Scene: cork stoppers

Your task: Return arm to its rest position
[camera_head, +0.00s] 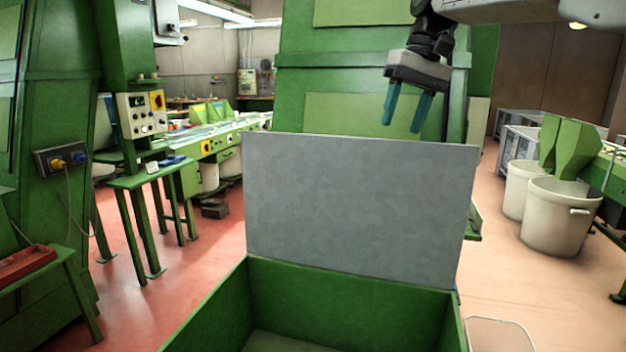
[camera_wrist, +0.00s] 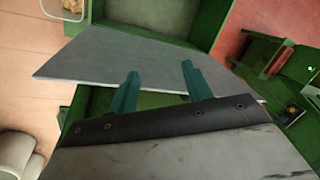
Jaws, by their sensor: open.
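My gripper (camera_head: 407,108) hangs in the upper right of the head view, above the grey panel, with its two teal fingers apart and nothing between them. The fingers also show apart and empty in the wrist view (camera_wrist: 160,85). My arm enters from the top right of the head view, and the gripper is clear of the panel there.
A grey upright panel (camera_head: 360,195) stands at the back of an open green box (camera_head: 330,290). White bins (camera_head: 562,215) stand at the right. A green bench (camera_head: 150,178) and machines stand at the left. Reddish floor (camera_head: 140,290) is open between them.

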